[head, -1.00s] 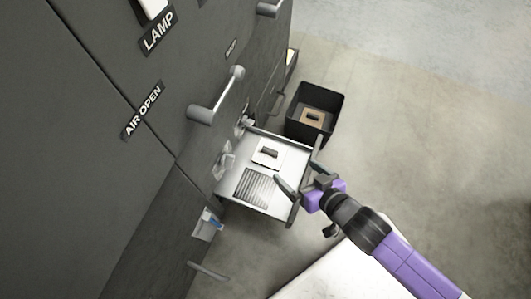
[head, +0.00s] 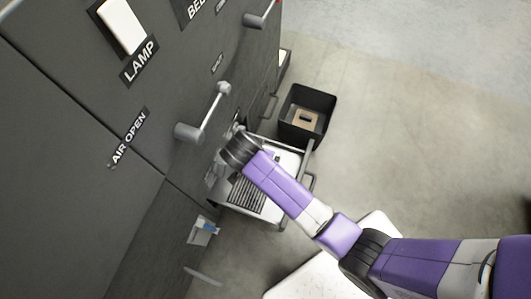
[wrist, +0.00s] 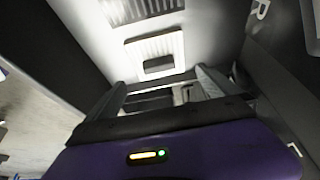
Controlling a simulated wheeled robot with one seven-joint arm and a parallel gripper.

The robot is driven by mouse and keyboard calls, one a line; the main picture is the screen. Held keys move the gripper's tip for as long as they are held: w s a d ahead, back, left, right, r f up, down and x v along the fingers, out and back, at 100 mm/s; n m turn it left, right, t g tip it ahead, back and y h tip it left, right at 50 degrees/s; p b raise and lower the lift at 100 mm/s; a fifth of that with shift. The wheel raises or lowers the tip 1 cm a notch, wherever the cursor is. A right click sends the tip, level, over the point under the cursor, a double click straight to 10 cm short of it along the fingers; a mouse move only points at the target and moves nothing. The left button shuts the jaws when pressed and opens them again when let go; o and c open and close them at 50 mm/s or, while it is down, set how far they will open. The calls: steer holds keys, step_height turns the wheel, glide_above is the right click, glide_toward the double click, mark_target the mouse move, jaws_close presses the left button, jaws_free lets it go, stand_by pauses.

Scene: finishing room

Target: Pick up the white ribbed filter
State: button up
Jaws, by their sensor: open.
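The white ribbed filter (wrist: 155,45) lies on the pulled-out white tray (head: 285,160). In the wrist view it is a pale square with fine ribs and a dark handle or slot at its near edge. In the head view my wrist hides the fingers.
A dark grille (head: 246,193) lies in the tray's near part. A black bin (head: 308,102) on the floor behind holds a tan piece (head: 304,119). The dark cabinet front, with a bar handle (head: 203,115), stands close on the left. The floor at right is open.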

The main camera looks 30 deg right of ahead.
steer(key=shift+s+a+b+x, duration=0.15)
steer(key=shift+b+x, duration=1.05)
steer(key=shift+x, duration=0.75)
steer(key=shift+s+a+b+x, duration=0.1)
steer(key=shift+b+x, duration=1.05)
steer(key=shift+x, duration=0.75)
steer(key=shift+f, duration=0.1)
steer(key=shift+c, duration=0.2)
steer(key=c, duration=1)
steer(key=shift+r+p, duration=1.55)
steer(key=shift+p, duration=0.15)
